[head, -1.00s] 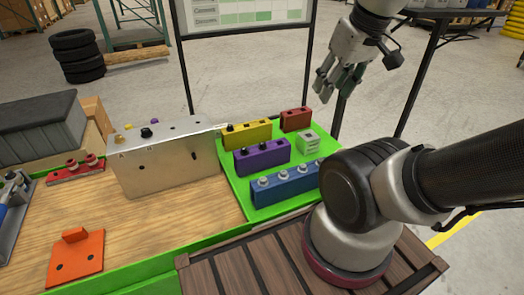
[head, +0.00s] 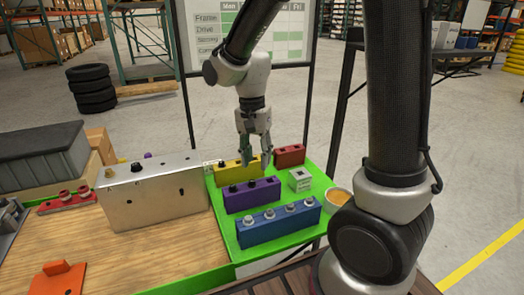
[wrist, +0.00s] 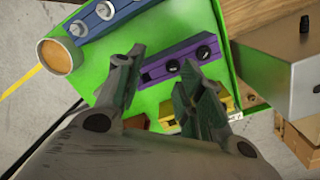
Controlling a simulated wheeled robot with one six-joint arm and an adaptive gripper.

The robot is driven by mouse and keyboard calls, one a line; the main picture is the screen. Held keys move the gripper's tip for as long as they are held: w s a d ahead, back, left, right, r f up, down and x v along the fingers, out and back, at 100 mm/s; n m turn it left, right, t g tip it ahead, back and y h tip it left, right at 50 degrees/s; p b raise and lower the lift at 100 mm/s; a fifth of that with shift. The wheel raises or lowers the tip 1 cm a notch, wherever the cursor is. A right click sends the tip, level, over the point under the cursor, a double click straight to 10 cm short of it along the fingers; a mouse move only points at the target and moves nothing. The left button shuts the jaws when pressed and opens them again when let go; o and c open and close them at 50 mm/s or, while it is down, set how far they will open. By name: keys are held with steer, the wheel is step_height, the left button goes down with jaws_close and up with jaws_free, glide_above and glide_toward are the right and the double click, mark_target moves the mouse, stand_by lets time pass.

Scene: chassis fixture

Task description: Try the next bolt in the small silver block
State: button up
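The small silver block (head: 299,179) sits on the green tray (head: 318,184), right of the purple rack (head: 252,197). The purple rack holds dark bolts and also shows in the wrist view (wrist: 180,62). The blue rack (head: 275,228) in front holds several silver-headed bolts. The yellow rack (head: 228,178) is partly hidden behind my gripper; the red rack (head: 290,155) is at the back right. My gripper (head: 246,160) points down above the tray near the yellow rack.
A large silver chassis box (head: 160,200) stands just left of the tray. A cup with orange contents (head: 339,197) is at the tray's right edge. An orange bracket (head: 62,279) lies on the wooden table, whose middle is clear. A whiteboard stands behind.

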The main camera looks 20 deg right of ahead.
mark_target(252, 181)
steer(key=shift+w+a+f+m+t, duration=0.15)
steer(key=shift+w+f+m, duration=0.35)
steer(key=shift+f+m, duration=0.75)
steer(key=shift+w+f+m+t, duration=0.2)
steer(key=shift+w+f+m, duration=0.35)
steer(key=shift+m, duration=1.35)
steer(key=shift+w+a+f+m+t, duration=0.15)
steer(key=shift+w+f+m, duration=0.25)
steer(key=shift+f+m, duration=0.9)
steer(key=shift+r+m, duration=0.1)
steer(key=shift+m, duration=0.15)
steer(key=shift+f, duration=1.75)
steer(key=shift+r, duration=0.2)
